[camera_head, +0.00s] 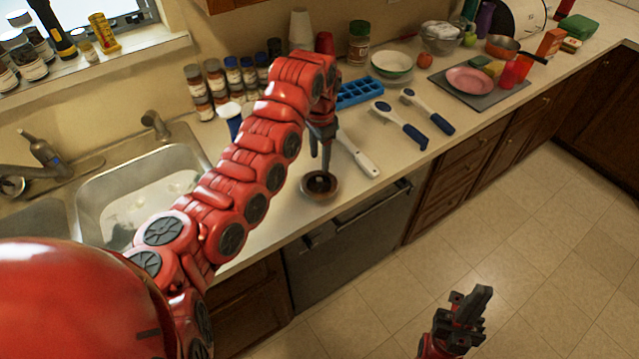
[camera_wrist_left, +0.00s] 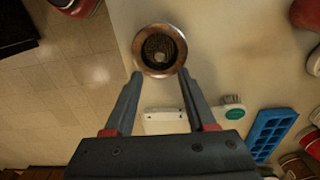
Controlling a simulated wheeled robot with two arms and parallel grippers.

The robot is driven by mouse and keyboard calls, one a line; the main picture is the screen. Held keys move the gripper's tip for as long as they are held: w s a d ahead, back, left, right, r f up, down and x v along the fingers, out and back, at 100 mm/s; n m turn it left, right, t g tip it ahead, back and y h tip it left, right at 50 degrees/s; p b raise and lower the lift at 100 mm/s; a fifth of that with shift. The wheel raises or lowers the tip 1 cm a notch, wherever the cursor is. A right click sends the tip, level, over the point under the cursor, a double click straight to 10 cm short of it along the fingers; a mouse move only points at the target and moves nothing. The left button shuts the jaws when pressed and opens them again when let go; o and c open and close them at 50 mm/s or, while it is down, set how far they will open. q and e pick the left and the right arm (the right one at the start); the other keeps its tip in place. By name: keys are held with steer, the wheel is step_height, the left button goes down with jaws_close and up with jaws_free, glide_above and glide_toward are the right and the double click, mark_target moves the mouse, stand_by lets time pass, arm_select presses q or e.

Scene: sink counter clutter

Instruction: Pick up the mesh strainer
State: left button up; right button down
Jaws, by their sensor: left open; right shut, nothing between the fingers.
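The mesh strainer (camera_head: 321,190) is a small round bowl with a brownish copper rim. It rests on the counter near the front edge. In the left wrist view the strainer (camera_wrist_left: 159,30) is at the top centre, with dark mesh and a pale spot inside. My left gripper (camera_head: 320,165) is open above the strainer, pointing down. In the left wrist view the left gripper's fingertips (camera_wrist_left: 159,74) are on either side of the strainer's lower rim; whether they touch it I cannot tell. My right gripper (camera_head: 474,305) is shut and empty, over the floor at the lower right.
A white-handled utensil (camera_head: 358,155) lies just behind the strainer. A blue ice tray (camera_head: 358,93) and blue-white brushes (camera_head: 400,124) lie farther along. The sink (camera_head: 140,195) is left, and spice jars (camera_head: 215,82) stand behind. The counter edge drops to a dishwasher (camera_head: 350,245).

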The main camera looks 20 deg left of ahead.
mark_target(319, 179)
arm_select(q)
step_height(319, 179, down, 2)
steer(key=shift+s+p, duration=0.15)
steer(key=shift+p, duration=0.25)
steer(key=shift+f, duration=0.35)
steer(key=shift+f+p, duration=0.35)
steer(key=shift+p, duration=0.25)
step_height(319, 179, down, 4)
steer(key=p, duration=0.2)
steer(key=shift+f+p, duration=0.25)
steer(key=shift+p, duration=0.05)
steer(key=shift+f, duration=0.1)
jaws_close()
